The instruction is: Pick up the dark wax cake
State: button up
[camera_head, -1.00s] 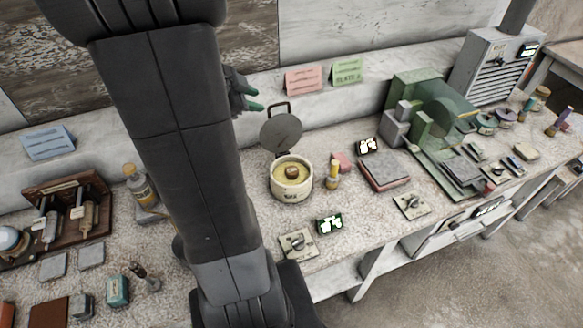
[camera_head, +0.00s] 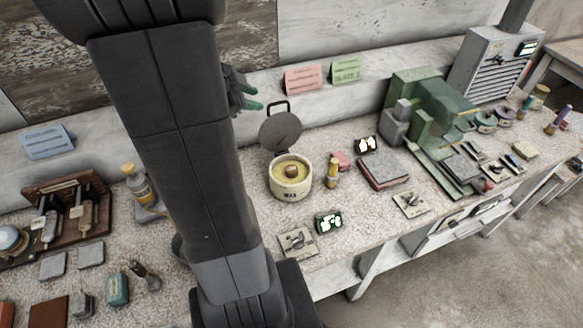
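I cannot tell for sure which object is the dark wax cake. A cream pot marked WAX (camera_head: 290,187) stands mid-bench with its lid (camera_head: 281,131) raised. A small brown lump (camera_head: 291,171) sits in the yellow contents of the pot. A dark brown square slab (camera_head: 49,311) lies at the bottom left. My gripper (camera_head: 252,106), dark with green tips, is partly hidden behind my arm, up and left of the pot near the wall ledge. It is apart from the pot, and its opening is unclear.
A red-edged grey slab (camera_head: 384,173), a small yellow bottle (camera_head: 332,174) and switch plates (camera_head: 298,242) lie around the pot. A green machine (camera_head: 436,105) stands to the right. A wooden rack (camera_head: 70,207) and a bottle (camera_head: 137,184) are left. My arm hides some bench.

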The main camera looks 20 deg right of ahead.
aim_at(290, 170)
jog(key=z, duration=1.9)
jog(key=k, duration=0.5)
